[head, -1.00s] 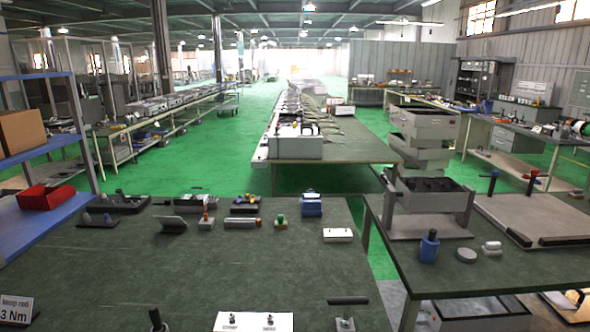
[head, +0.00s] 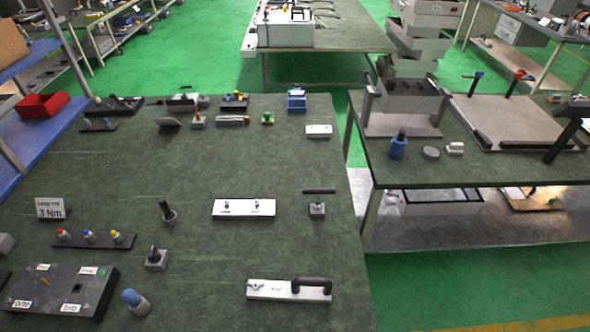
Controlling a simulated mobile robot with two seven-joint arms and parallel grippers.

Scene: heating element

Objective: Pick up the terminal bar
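Nothing in the head view is marked as the terminal bar, and I cannot tell for sure which part it is. A white bar with two small dark studs and labels (head: 244,208) lies flat near the middle of the dark green table. A thin black bar (head: 319,191) sits horizontally just above a small grey block (head: 317,209) to its right. A longer white bar with a black arched handle and a wing-shaped piece (head: 289,290) lies nearer the front. Neither of my grippers shows.
Left front holds a black labelled box (head: 62,290), a rack with coloured caps (head: 94,238), a "3 Nm" sign (head: 50,209), a blue-capped cylinder (head: 135,301) and upright black-handled pieces (head: 157,258). Small parts line the back edge. A second table (head: 460,175) stands right, across a gap.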

